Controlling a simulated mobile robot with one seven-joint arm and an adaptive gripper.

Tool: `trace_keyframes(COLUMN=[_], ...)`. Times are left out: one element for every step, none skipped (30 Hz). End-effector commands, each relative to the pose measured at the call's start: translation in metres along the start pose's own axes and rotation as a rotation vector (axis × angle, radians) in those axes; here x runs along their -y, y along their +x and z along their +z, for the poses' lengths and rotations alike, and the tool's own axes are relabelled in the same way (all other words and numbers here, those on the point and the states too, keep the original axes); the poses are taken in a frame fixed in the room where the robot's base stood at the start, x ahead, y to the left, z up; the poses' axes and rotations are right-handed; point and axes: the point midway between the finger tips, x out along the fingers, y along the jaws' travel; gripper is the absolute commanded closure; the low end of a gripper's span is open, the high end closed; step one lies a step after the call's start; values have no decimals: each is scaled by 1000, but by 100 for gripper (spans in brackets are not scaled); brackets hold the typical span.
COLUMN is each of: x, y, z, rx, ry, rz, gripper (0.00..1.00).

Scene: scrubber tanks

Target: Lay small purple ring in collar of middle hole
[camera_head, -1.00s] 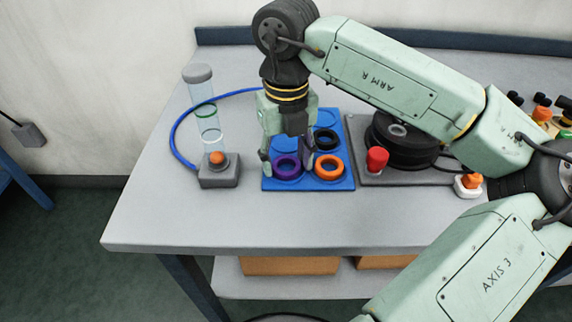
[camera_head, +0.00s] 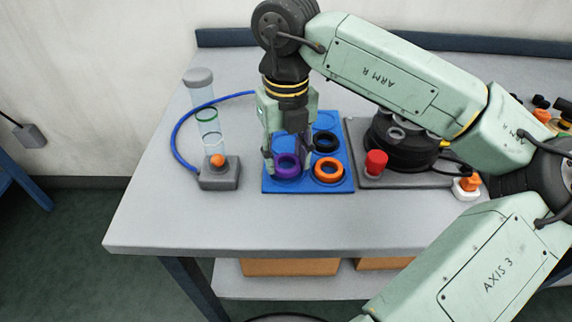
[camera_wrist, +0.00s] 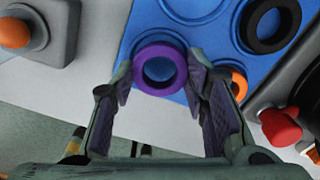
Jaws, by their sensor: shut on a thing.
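My gripper (camera_head: 287,162) is shut on the small purple ring (camera_head: 287,175), with one finger on each side. The ring lies roughly flat, at or just above the front left recess of the blue tray (camera_head: 265,187). In the wrist view, the purple ring (camera_wrist: 160,91) sits between the fingertips (camera_wrist: 161,72), and blue tray shows through its opening. A black round unit (camera_head: 378,153) on a grey plate stands right of the tray, partly hidden by my arm.
An orange ring (camera_head: 328,179) and a black ring (camera_head: 326,150) lie in the tray. A red knob (camera_head: 376,162) stands on the grey plate. Left are a clear tube (camera_head: 209,122), a blue hose (camera_head: 174,135) and a grey box with an orange button (camera_head: 217,160). The front bench is clear.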

Motion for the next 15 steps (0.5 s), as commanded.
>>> trace_keyframes(x=[0, 0, 0, 0, 0, 0, 0, 0, 0, 0, 0, 0, 0, 0, 0], y=[-5, -7, -9, -11, -13, -15, -17, -19, -22, -23, -25, -27, -29, -31, -33], z=[0, 0, 0, 0, 0, 0, 0, 0, 0, 0, 0, 0, 0, 0, 0], rx=[0, 0, 0, 0, 0, 0, -1, -1, -1, -1, -1, -1, -1, -1, -1], ry=[0, 0, 0, 0, 0, 0, 0, 0, 0, 0, 0, 0, 0, 0, 0], rz=[-1, -1, -1, -1, -1, -1, -1, -1, -1, -1, -1, -1, -1, -1, -1], gripper=[92, 92, 92, 92, 92, 92, 92, 92, 92, 92, 92, 92, 92, 92, 92])
